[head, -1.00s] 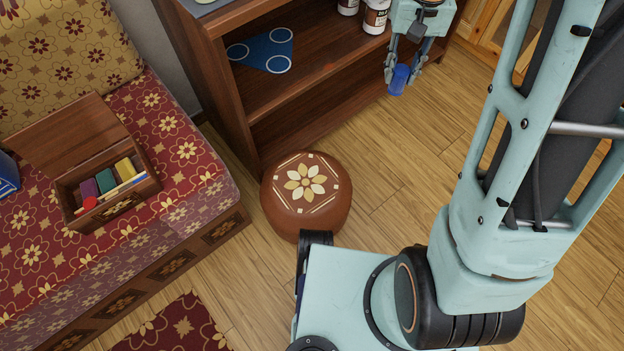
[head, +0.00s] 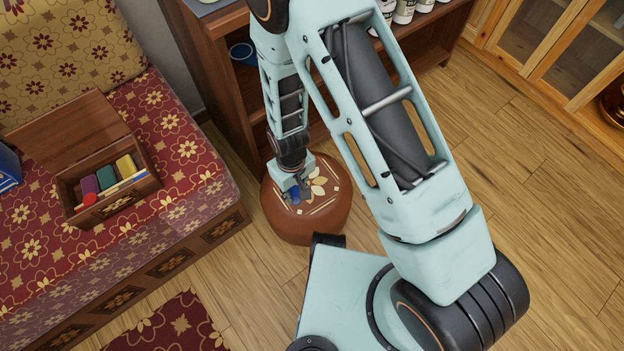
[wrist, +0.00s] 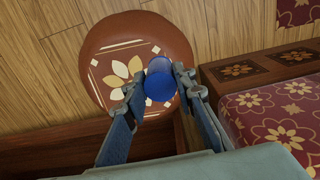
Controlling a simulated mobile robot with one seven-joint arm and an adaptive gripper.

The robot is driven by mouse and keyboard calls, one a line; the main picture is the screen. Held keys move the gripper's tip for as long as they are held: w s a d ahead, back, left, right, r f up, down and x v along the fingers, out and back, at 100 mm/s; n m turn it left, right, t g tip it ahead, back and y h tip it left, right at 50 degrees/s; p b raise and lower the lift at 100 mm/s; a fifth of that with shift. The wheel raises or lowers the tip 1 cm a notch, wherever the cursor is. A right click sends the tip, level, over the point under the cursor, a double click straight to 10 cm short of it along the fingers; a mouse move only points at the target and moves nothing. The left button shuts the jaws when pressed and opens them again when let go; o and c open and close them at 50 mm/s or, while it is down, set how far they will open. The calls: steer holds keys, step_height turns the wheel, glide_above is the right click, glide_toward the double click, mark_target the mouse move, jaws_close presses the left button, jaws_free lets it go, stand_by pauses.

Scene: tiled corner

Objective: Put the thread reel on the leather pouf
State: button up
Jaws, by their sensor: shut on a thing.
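The leather pouf (head: 322,222) is a round brown seat with a cream flower pattern, standing on the floor in front of the shelf. It also shows in the wrist view (wrist: 109,40). My gripper (head: 297,196) is over the pouf's top in the head view. It is shut on the blue thread reel (wrist: 160,82), whose rounded blue end shows between the fingertips in the wrist view. In the head view the reel (head: 295,195) is small and partly hidden by the fingers. I cannot tell whether the reel touches the pouf.
A red patterned sofa (head: 200,170) with an open wooden box (head: 117,198) on it stands to the left. The wooden shelf (head: 215,75) with jars is behind the pouf. Floor (head: 540,200) to the right is clear.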

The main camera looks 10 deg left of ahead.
steer(key=w+d+f+b, duration=0.1)
steer(key=w+f, duration=0.2)
steer(key=w+d+f+b, duration=0.1)
steer(key=w+d+f, duration=0.1)
steer(key=w, duration=0.2)
steer(key=w+d+f+b, duration=0.1)
steer(key=w+f+b, duration=0.1)
steer(key=w+f, duration=0.1)
steer(key=shift+w+d+f, duration=0.2)
steer(key=shift+w+f, duration=0.15)
steer(key=shift+w, duration=0.2)
steer(key=shift+w+d+f+b, duration=0.15)
steer(key=shift+f+b, duration=0.25)
steer(key=shift+f, duration=0.5)
steer(key=shift+w+a+f+b, duration=0.1)
steer(key=shift+f+b, duration=0.25)
steer(key=shift+f, duration=0.5)
steer(key=shift+f, duration=0.1)
steer(key=shift+f, duration=0.15)
steer(key=o, duration=0.9)
steer(key=shift+o, duration=0.2)
steer(key=shift+r, duration=0.2)
